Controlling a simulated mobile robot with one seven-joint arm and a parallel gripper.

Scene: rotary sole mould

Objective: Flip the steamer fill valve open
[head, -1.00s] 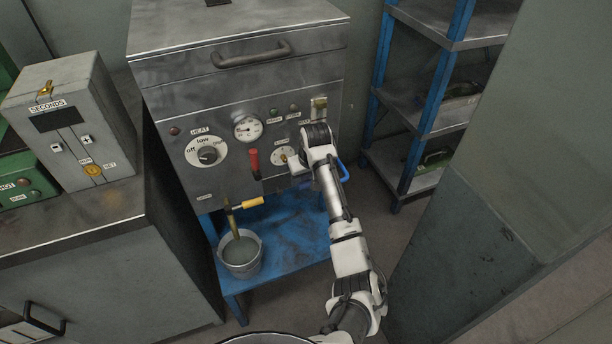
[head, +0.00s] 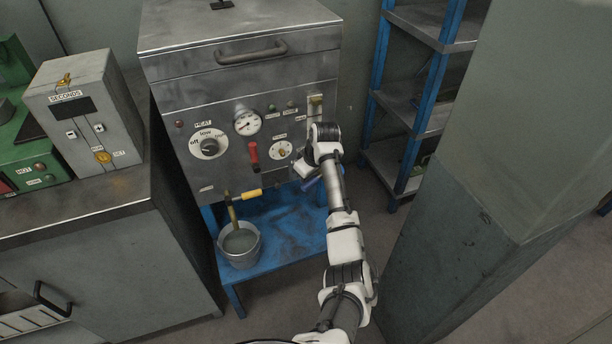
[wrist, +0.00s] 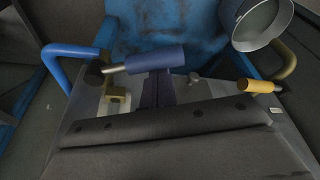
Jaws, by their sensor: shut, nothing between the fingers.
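The steamer fill valve shows in the wrist view at left, with a brass body (wrist: 117,97), a short metal stem and a blue lever grip (wrist: 155,60). The grip points right in that view, across the blue pipe's line. My gripper (wrist: 157,88) is shut and empty, its dark fingers close against the grip's near side; I cannot tell if they touch. In the head view my wrist (head: 324,148) is at the panel's lower right corner, hiding most of the valve. A bit of blue grip (head: 311,184) shows below it.
The steamer (head: 240,95) has a red lever (head: 253,155) and dials. A yellow-handled drain (head: 247,195) stands above a bucket (head: 240,246) on the blue stand (head: 285,235). The blue pipe (wrist: 70,52) bends beside the valve. A shelf rack (head: 410,110) is at right.

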